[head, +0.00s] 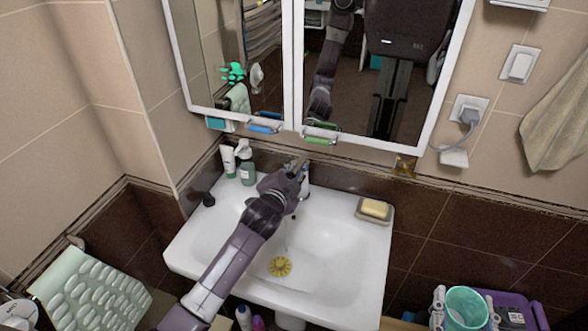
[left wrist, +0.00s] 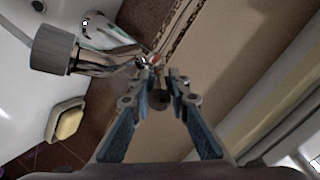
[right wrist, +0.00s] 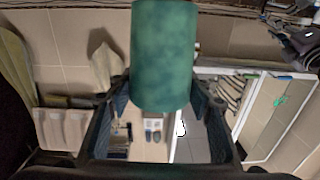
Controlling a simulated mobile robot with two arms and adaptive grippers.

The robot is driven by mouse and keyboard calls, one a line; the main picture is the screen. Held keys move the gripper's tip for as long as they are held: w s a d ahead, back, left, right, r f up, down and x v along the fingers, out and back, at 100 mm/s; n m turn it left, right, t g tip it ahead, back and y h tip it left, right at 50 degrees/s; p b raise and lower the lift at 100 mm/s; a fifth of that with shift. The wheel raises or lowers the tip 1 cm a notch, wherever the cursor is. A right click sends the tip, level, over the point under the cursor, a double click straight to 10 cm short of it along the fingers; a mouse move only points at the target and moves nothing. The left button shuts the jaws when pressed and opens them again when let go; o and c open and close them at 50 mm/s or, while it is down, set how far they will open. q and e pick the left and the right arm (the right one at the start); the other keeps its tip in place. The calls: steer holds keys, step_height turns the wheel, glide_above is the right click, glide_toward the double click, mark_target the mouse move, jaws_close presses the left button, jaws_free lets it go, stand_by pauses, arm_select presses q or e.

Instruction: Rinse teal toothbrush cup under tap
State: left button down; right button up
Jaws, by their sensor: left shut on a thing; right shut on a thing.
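The teal cup (head: 467,308) is at the lower right of the head view, held in my right gripper (head: 470,322) away from the sink. It fills the top middle of the right wrist view (right wrist: 163,55), between the fingers of my right gripper (right wrist: 155,100). My left gripper (head: 298,172) is at the tap (head: 304,185) behind the basin and covers much of it. In the left wrist view, the fingertips of my left gripper (left wrist: 157,78) close at the metal tap (left wrist: 95,62), seemingly on its handle.
The white sink (head: 335,245) has a yellow drain piece (head: 280,266). A soap dish (head: 374,209) sits on its right rim; a tube (head: 228,160) and bottle (head: 247,170) stand at back left. The mirror cabinet (head: 290,65) hangs above. A green mat (head: 92,287) is at lower left.

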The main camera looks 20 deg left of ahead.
arm_select(q)
steer(key=c, duration=2.1)
jaws_free()
steer(key=v, duration=1.2)
